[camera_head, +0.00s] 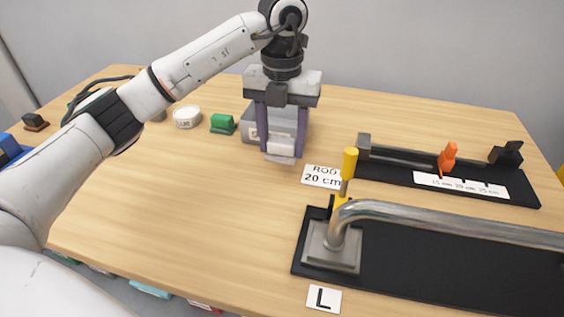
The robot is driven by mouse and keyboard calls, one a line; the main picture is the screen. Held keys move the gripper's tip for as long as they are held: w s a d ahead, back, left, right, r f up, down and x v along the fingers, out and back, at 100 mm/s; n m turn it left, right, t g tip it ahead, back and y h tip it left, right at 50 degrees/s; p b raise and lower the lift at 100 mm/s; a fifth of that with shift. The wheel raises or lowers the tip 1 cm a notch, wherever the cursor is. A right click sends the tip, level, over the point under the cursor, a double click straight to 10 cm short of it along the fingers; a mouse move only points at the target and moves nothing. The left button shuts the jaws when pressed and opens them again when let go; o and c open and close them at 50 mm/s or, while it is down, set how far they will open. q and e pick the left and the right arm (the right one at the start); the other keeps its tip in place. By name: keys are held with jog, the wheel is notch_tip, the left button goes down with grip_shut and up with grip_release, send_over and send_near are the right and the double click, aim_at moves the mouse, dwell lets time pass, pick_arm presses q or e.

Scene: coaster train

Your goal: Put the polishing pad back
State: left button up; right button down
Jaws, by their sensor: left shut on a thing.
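My left gripper (283,147) points straight down over the table's back middle. It is shut on a small pale grey-white block (281,148), which I take to be the polishing pad. The block shows low between the fingertips; whether it touches the table I cannot tell. A grey open box (256,131) with a white label stands just behind the gripper, which partly hides it. My right gripper is not in view.
A green block (223,123) and a round white tin (187,116) stand left of the box. A card reading ROD 20 cm (321,177), a black measuring fixture (400,174) and a bent metal tube (450,221) lie to the right. The table's front left is clear.

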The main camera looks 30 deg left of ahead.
aim_at(282, 173)
pick_arm(q)
jog(key=shift+f, duration=2.55)
jog(key=o, duration=1)
notch_tip(282, 173, up, 12)
jog(key=shift+r+p, duration=0.2)
jog(key=shift+p, duration=0.25)
